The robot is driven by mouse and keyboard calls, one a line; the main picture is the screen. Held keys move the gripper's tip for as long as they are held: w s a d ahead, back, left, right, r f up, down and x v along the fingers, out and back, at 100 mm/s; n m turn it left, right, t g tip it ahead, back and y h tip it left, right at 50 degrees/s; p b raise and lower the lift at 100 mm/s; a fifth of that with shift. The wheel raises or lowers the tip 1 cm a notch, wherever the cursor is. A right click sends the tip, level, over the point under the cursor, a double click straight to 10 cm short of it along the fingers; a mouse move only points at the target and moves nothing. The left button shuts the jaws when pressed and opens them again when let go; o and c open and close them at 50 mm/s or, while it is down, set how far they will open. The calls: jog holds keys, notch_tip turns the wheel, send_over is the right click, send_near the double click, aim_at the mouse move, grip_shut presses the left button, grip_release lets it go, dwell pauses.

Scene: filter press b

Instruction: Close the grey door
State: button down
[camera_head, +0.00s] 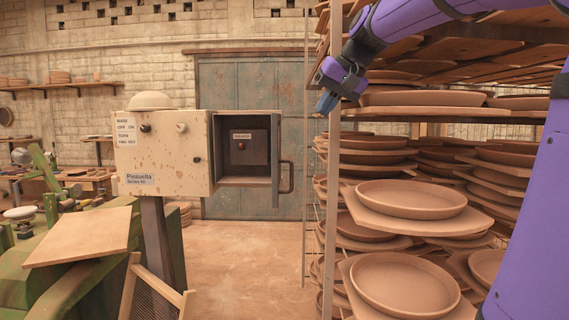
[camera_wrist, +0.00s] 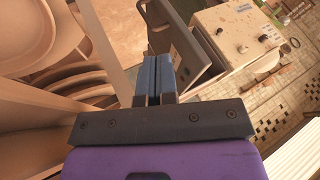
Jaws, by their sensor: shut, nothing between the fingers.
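A cream control box (camera_head: 165,155) on a post has an open dark compartment (camera_head: 240,135) with a small panel and a red button inside. Its grey door (camera_head: 275,160) stands open at the compartment's right side, seen nearly edge-on, with a dark bar handle (camera_head: 288,177) sticking out to the right. In the wrist view the grey door (camera_wrist: 187,50) lies just beyond my fingertips. My gripper (camera_head: 326,103) is shut and empty, above and right of the door in the head view. It also shows in the wrist view (camera_wrist: 158,60). Whether the fingers touch the door cannot be told.
A tall rack with stacked clay plates (camera_head: 410,200) fills the right side, close to my arm; its upright (camera_head: 331,190) stands near the gripper. A large blue-grey metal door (camera_head: 245,90) is in the back wall. A tilted wooden board (camera_head: 80,237) lies at left. The floor (camera_head: 245,260) between is clear.

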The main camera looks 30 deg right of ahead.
jog(key=w+d+r, duration=0.1)
jog(key=d, duration=0.1)
send_near(286, 162)
jog(key=w+a+f, duration=0.1)
jog(key=f, duration=0.1)
jog(key=w+a+f, duration=0.1)
jog(key=f, duration=0.2)
jog(key=w+a+f, duration=0.1)
jog(key=f, duration=0.1)
jog(key=shift+a+f, duration=0.25)
jog(key=shift+f, duration=0.1)
jog(key=shift+w+a, duration=0.1)
jog(key=shift+a, duration=0.05)
